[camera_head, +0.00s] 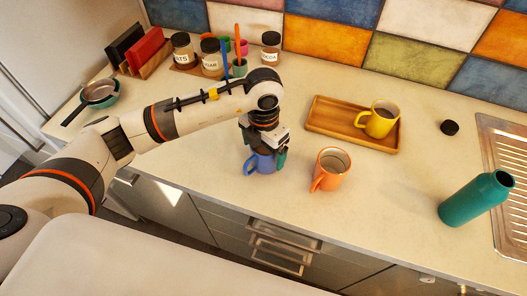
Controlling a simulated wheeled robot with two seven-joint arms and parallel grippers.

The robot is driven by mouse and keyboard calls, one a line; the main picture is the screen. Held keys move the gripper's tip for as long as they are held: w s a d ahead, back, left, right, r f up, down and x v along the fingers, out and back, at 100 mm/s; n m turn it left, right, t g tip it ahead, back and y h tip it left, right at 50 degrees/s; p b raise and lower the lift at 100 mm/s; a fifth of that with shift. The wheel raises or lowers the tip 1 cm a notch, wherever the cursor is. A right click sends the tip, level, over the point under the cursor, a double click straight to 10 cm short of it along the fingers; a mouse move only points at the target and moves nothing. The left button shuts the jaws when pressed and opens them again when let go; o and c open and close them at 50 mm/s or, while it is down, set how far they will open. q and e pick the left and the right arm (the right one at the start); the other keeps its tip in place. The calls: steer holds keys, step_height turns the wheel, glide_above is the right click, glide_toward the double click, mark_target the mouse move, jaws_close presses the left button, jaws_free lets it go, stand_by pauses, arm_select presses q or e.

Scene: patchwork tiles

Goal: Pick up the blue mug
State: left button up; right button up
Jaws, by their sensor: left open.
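The blue mug (262,163) stands on the counter near its front edge, left of an orange mug. Its handle points left and toward the front. My left gripper (266,155) comes down from above over the blue mug, with its fingers around the mug's upper part. The jaws are open, and one finger shows at the mug's right side. The gripper hides much of the mug's rim. I cannot tell whether the fingers touch it. My right gripper is not in view.
The orange mug (329,168) stands close on the right. A wooden tray (335,122) with a yellow mug (380,119) lies behind it. A teal bottle (475,199) stands at the right by the sink (509,165). Jars (212,58) stand at the back. The counter left of the blue mug is clear.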

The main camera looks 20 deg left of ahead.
arm_select(q)
steer(key=shift+f, duration=1.15)
steer(key=c, duration=1.2)
steer(key=shift+c, duration=0.9)
steer(key=shift+w+r, duration=0.1)
steer(key=shift+r, duration=0.05)
